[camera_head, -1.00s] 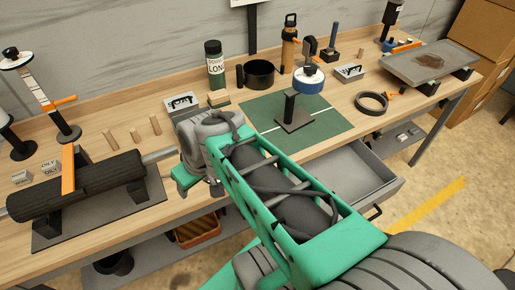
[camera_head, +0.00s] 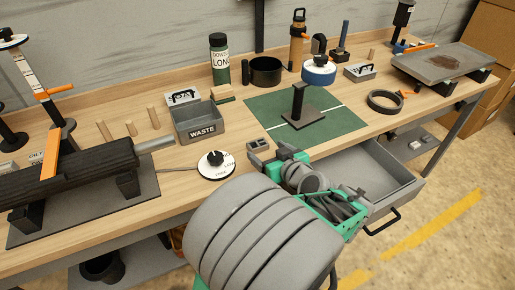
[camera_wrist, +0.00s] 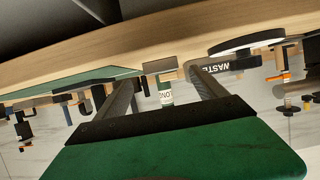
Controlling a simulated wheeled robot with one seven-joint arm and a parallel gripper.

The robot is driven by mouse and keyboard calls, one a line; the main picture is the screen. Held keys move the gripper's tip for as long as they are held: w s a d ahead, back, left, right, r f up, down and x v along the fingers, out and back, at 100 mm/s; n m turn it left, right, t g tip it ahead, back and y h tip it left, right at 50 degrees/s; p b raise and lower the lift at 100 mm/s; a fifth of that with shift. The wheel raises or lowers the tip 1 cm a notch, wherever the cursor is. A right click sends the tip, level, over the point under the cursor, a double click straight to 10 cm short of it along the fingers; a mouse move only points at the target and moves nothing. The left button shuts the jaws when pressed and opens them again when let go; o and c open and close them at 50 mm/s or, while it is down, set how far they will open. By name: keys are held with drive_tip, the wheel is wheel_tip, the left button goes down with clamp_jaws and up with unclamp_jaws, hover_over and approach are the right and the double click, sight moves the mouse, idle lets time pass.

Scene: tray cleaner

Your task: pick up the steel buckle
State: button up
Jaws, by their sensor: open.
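My gripper (camera_head: 273,153) is low over the bench's front edge, between the waste bin and the green mat. In the wrist view its two dark fingers (camera_wrist: 160,77) stand apart and are open. In the wrist view a small block-like thing (camera_wrist: 160,66) shows between the fingertips at the bench top, apparently not gripped.
The waste bin (camera_head: 199,125) and a round white dial (camera_head: 216,165) are left of my gripper. The green mat (camera_head: 333,128) with a dark stand (camera_head: 298,108) is behind it, to the right. An open drawer (camera_head: 365,175) juts out below the bench's front.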

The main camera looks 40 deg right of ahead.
sight(258, 143)
drive_tip(key=x, duration=0.6)
drive_tip(key=shift+w+a+r, duration=0.15)
drive_tip(key=shift+r, duration=0.1)
drive_tip(key=c, duration=1.5)
drive_tip(key=shift+o, duration=0.2)
drive_tip(key=shift+r, duration=0.2)
